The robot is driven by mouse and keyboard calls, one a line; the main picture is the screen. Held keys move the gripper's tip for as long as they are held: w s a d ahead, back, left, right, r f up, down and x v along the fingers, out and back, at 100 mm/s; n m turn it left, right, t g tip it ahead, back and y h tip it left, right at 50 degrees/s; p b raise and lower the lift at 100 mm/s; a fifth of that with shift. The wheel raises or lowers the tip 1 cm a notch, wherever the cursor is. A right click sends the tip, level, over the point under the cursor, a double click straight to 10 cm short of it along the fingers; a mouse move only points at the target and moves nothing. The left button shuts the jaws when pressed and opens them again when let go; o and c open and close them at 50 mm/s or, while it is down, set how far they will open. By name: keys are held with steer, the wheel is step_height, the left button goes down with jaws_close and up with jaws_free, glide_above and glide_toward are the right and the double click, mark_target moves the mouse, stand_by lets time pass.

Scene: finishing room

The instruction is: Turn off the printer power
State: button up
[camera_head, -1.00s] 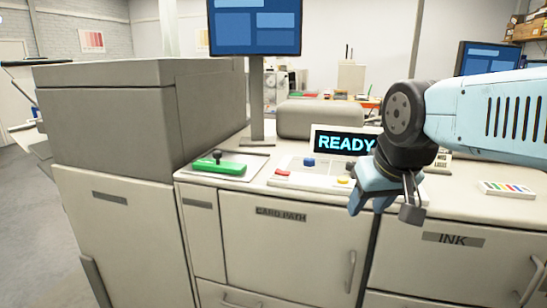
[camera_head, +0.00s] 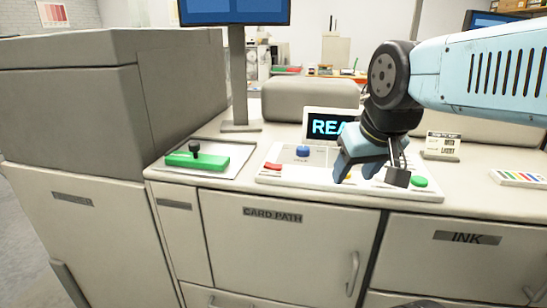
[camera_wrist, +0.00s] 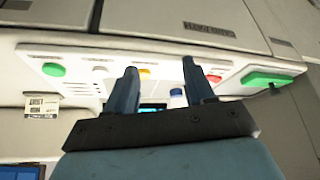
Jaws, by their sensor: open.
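The printer's control panel (camera_head: 275,179) is a pale strip on the counter with a red button (camera_head: 273,166), a blue knob (camera_head: 303,150) and a green button (camera_head: 419,182). A yellow button (camera_wrist: 145,72) shows between my fingers in the wrist view. A green block with a black-knobbed lever (camera_head: 195,158) sits on a separate plate to the left.
A monitor (camera_head: 238,80) on a post stands behind the lever plate. A small sign (camera_head: 441,146) and a colour strip (camera_head: 517,177) stand to the right. The tall grey cabinet (camera_head: 75,90) blocks the left. Cabinet doors with handles lie below the counter.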

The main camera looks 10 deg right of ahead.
steer(key=w+a+r+n+g, duration=0.35)
steer(key=w+r+n, duration=0.3)
steer(key=w, duration=0.35)
steer(key=n+g, duration=0.2)
steer(key=n, duration=0.5)
glide_toward(280, 165)
step_height(280, 165, down, 8)
steer(key=shift+r, duration=0.2)
